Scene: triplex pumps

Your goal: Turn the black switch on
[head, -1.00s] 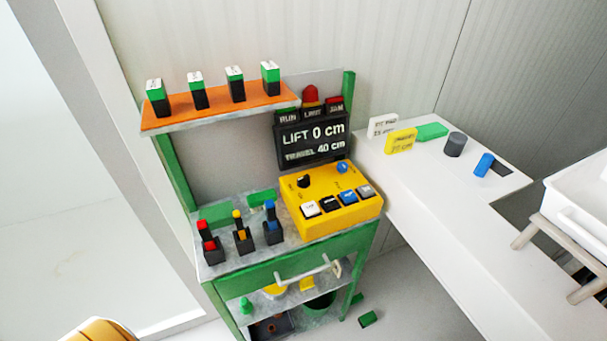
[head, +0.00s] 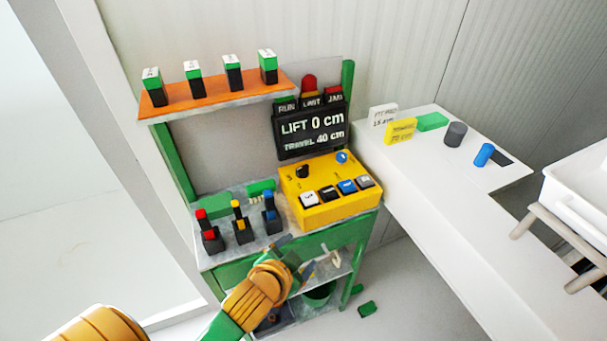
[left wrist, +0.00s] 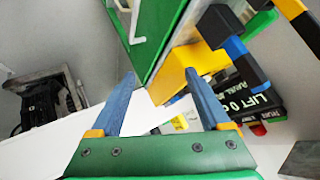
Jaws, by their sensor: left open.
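The yellow control box (head: 330,205) stands on the right of the green bench top. On its upper face are a black knob (head: 302,171) at the back left, a blue knob (head: 342,157) at the back right, and a front row of white, black (head: 328,193), blue and grey switches. Whether the black switch is on or off is too small to tell. My left gripper (head: 297,257) is open and empty in front of the bench, lower than the box and apart from it. In the left wrist view the open fingers (left wrist: 160,85) show before part of the yellow box (left wrist: 182,68); its switches are hidden there.
Three levers with red, yellow and blue parts (head: 240,230) stand left of the box. A drawer handle (head: 316,258) juts from the bench front. The display (head: 311,130) reads LIFT 0 cm, TRAVEL 40 cm. A white table (head: 440,220) stands right.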

